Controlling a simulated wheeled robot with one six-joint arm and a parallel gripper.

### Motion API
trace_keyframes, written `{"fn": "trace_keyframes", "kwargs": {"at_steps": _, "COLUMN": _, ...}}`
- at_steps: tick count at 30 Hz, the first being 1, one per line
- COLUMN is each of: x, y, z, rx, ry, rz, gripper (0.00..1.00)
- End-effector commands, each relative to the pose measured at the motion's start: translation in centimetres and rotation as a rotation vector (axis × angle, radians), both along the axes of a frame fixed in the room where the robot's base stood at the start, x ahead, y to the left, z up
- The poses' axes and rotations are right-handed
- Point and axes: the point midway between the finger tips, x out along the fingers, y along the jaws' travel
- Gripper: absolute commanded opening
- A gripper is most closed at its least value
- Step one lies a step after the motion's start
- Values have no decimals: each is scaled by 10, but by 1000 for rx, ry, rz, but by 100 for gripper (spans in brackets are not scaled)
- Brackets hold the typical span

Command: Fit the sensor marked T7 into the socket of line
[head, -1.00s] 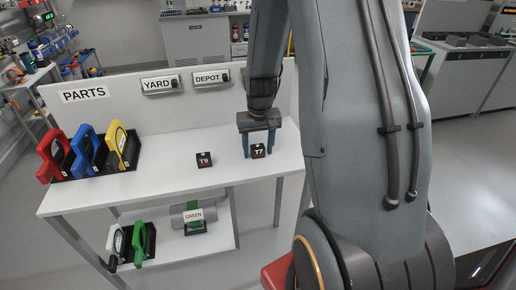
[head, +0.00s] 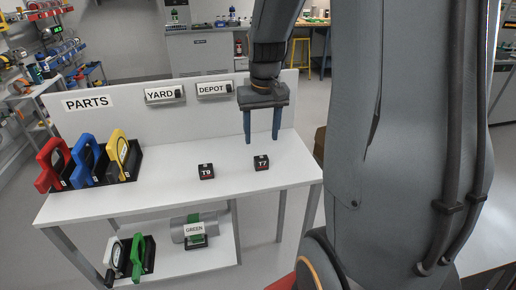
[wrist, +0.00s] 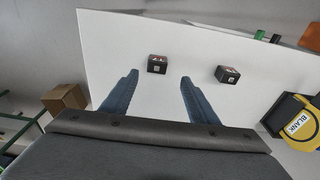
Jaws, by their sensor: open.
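The sensor marked T7 (head: 261,162) is a small black block with a white label, on the right part of the white table (head: 150,205). It also shows in the wrist view (wrist: 157,64), beyond and between my fingertips. My gripper (head: 262,139) is open and empty, with its two blue fingers pointing down above and behind T7, apart from it. The fingers also show in the wrist view (wrist: 158,80). A similar block marked T9 (head: 206,171) stands to the left of T7. No socket can be made out for certain.
Red (head: 53,165), blue (head: 86,158) and yellow (head: 118,150) handled items stand in black holders at the table's left. Grey boxes labelled YARD (head: 164,94) and DEPOT (head: 214,89) are on the back panel. A GREEN-labelled unit (head: 194,229) is on the lower shelf. The table's front middle is clear.

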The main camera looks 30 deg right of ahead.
Motion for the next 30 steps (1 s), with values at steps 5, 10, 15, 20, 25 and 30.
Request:
{"fn": "trace_keyframes", "kwargs": {"at_steps": 5, "x": -53, "y": 74, "z": -21, "rx": 6, "ry": 23, "rz": 129, "gripper": 54}}
{"fn": "trace_keyframes", "kwargs": {"at_steps": 10, "x": -112, "y": 126, "z": -42, "rx": 7, "ry": 40, "rz": 241, "gripper": 54}}
{"fn": "trace_keyframes", "kwargs": {"at_steps": 15, "x": -134, "y": 139, "z": -50, "rx": 7, "ry": 45, "rz": 277, "gripper": 54}}
{"fn": "trace_keyframes", "kwargs": {"at_steps": 20, "x": -134, "y": 139, "z": -50, "rx": 7, "ry": 45, "rz": 276, "gripper": 54}}
{"fn": "trace_keyframes", "kwargs": {"at_steps": 25, "x": -134, "y": 139, "z": -49, "rx": 8, "ry": 45, "rz": 275, "gripper": 54}}
{"fn": "trace_keyframes", "kwargs": {"at_steps": 30, "x": -134, "y": 138, "z": -49, "rx": 8, "ry": 45, "rz": 275, "gripper": 31}}
